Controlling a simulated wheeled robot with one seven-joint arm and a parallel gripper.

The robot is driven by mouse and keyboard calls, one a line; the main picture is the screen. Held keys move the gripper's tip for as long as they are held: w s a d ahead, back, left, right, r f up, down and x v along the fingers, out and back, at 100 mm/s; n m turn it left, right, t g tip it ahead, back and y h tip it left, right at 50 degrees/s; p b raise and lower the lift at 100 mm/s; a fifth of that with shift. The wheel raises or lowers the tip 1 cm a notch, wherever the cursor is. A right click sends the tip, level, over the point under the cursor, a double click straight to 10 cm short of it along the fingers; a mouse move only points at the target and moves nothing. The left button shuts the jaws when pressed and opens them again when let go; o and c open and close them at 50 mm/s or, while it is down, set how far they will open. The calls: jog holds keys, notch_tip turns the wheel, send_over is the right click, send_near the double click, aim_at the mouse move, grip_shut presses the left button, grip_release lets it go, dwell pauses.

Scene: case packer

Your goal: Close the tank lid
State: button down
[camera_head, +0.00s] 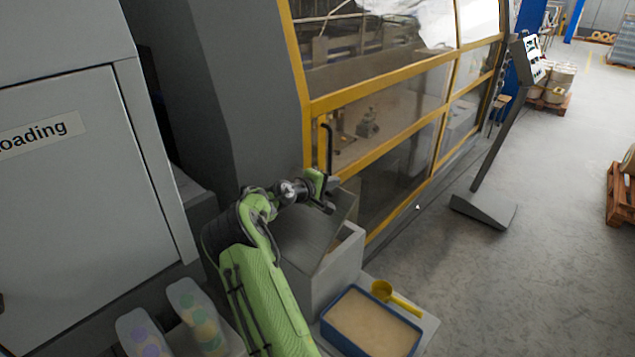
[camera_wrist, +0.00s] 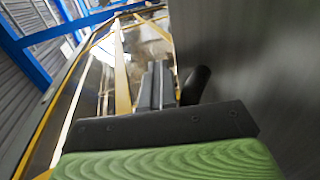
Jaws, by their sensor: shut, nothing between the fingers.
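The tank (camera_head: 342,268) is a light grey box below and just right of my arm in the head view. Its grey lid (camera_head: 343,213) stands raised and tilted, with the tank's opening partly showing at the right. My gripper (camera_head: 328,206) is beside the lid's upper edge. I cannot tell whether it touches the lid. In the wrist view my gripper's fingers (camera_wrist: 158,84) are together with nothing between them. A dark rounded piece, unclear in kind, shows right beside them.
The yellow-framed machine enclosure (camera_head: 375,92) with a black handle (camera_head: 329,150) stands close behind. A control pedestal (camera_head: 490,140) is right; open floor lies beyond.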

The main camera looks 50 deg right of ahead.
aim_at(321, 211)
jog(key=d+f+y+b, duration=0.1)
jog(key=d+f, duration=0.1)
jog(key=f, duration=0.3)
jog(key=d+f+y+b, duration=0.1)
jog(key=d+f+b, duration=0.1)
jog(key=f, duration=0.3)
jog(key=d+f+y+b, duration=0.1)
jog(key=d+f+b, duration=0.1)
jog(key=d+f, duration=0.2)
jog(key=shift+s+d+f+y, duration=0.2)
jog(key=shift+s+f+y, duration=0.1)
jog(key=shift+f+y, duration=0.15)
jog(key=shift+f+b, duration=0.35)
jog(key=shift+f, duration=0.05)
jog(key=shift+s+a+f+b, duration=0.15)
jog(key=shift+s+f+b, duration=0.15)
jog(key=shift+f+b, duration=0.4)
jog(key=shift+f, duration=0.1)
jog(key=shift+w+a+r, duration=0.35)
jog(key=shift+r, duration=0.05)
jog(key=shift+t+h, duration=0.25)
jog(key=shift+t, duration=0.05)
jog(key=v, duration=0.5)
jog(key=r+v, duration=0.1)
jog(key=v, duration=0.4)
jog(key=d+b+v, duration=0.1)
jog(key=v, duration=0.4)
jog(key=shift+r, duration=0.3)
jog(key=shift+a+r, duration=0.2)
jog(key=shift+r, duration=0.15)
